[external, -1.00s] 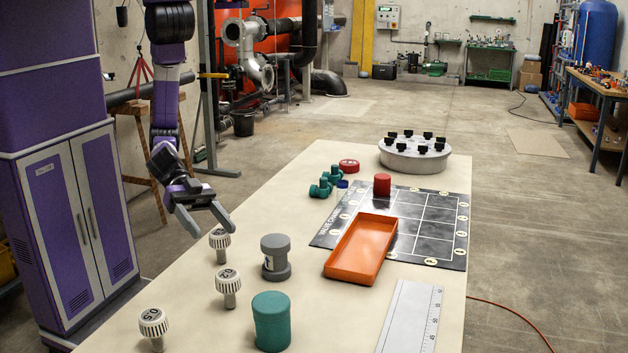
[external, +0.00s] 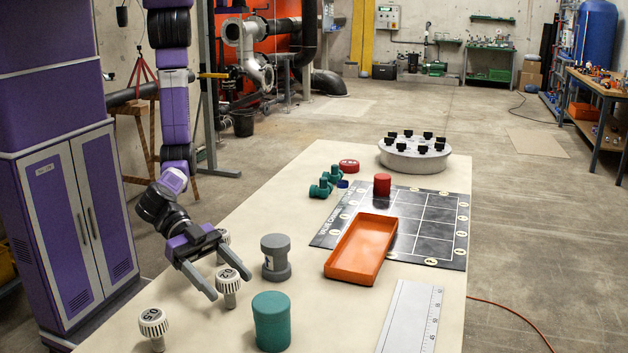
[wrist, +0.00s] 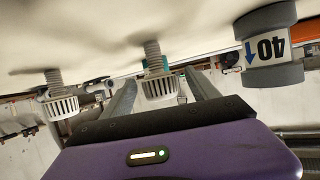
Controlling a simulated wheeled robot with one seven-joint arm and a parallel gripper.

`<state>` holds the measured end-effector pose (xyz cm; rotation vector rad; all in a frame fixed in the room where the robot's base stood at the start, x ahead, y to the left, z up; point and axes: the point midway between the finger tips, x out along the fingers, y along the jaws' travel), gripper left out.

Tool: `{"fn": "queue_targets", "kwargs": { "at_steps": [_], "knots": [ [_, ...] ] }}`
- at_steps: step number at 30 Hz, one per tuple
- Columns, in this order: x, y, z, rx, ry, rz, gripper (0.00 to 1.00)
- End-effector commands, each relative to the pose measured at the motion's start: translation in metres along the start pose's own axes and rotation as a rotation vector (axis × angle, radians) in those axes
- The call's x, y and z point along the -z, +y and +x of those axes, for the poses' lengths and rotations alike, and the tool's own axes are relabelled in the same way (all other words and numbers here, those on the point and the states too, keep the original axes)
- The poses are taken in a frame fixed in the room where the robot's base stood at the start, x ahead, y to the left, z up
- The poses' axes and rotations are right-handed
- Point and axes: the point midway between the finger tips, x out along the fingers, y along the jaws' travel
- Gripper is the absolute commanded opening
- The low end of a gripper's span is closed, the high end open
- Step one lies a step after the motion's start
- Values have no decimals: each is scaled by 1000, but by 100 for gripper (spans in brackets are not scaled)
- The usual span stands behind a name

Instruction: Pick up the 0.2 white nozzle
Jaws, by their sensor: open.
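The white nozzle (external: 228,280), whose top reads like 0.2, stands on the table in the external view. My gripper (external: 231,286) is open and low over the table, with its two fingers reaching to either side of this nozzle. In the wrist view, which is upside down, a white ribbed nozzle (wrist: 159,87) shows between my open fingers (wrist: 160,74), with a gap on each side. Contact cannot be seen. A second white nozzle marked 0.5 (external: 153,323) stands at the front left. A third nozzle (external: 223,239) is partly hidden behind my gripper.
A grey spool (external: 275,258), marked 40 in the wrist view (wrist: 268,48), stands close right of my gripper. A teal canister (external: 271,322) stands in front of it. An orange tray (external: 362,250) and a black gridded mat (external: 425,215) lie farther right. The table's left edge is near.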

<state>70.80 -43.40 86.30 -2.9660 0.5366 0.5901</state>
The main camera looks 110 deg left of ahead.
Motion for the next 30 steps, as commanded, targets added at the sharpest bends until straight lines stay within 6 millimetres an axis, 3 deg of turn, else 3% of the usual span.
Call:
{"fn": "queue_targets", "kwargs": {
  "at_steps": [9,19,28,30],
  "knots": [
    [4,1,38,0,-1,0,69],
    [4,1,43,-2,0,0,67],
    [4,1,43,-1,0,0,8],
    [4,1,43,-1,0,0,5]
  ]
}}
